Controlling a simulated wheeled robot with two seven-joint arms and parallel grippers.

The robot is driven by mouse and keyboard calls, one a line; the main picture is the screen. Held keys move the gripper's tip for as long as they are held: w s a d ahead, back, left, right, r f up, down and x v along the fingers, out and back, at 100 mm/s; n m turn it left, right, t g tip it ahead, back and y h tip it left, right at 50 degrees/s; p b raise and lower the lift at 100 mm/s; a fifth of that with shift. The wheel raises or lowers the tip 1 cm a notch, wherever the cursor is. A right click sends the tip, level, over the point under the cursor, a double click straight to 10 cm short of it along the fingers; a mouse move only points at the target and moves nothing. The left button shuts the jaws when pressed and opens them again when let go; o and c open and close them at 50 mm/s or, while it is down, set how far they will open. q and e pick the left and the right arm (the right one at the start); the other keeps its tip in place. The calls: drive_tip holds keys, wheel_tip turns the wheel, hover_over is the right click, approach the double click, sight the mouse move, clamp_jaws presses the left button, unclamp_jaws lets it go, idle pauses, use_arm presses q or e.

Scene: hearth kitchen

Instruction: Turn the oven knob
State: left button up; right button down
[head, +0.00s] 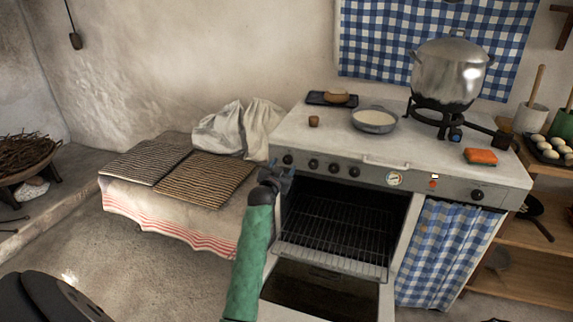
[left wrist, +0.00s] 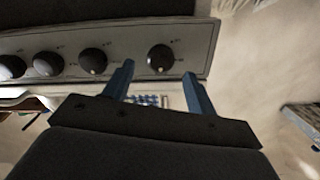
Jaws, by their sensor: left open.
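The stove's front panel (head: 375,177) carries a row of dark round knobs. The leftmost knob (head: 288,160) sits near the panel's left end, and another knob (head: 477,195) is at the far right. My left gripper (head: 276,177) is open, just below and beside the leftmost knob. In the left wrist view, that end knob (left wrist: 160,58) shows just beyond the gap between the blue fingertips of the left gripper (left wrist: 159,70); the fingers appear apart from it. Several other knobs (left wrist: 93,61) line up to its left there. My right gripper is not in view.
The oven cavity (head: 345,220) stands open with a wire rack below the panel. A towel rail (head: 386,163) and a dial (head: 394,179) are farther right on the front. A cloth-covered bench (head: 160,216) with two ridged trays (head: 205,178) lies left. A pot (head: 450,70) stands on the stovetop.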

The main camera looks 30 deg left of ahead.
sight(287, 161)
use_arm(q)
drive_tip(key=shift+x, duration=1.55)
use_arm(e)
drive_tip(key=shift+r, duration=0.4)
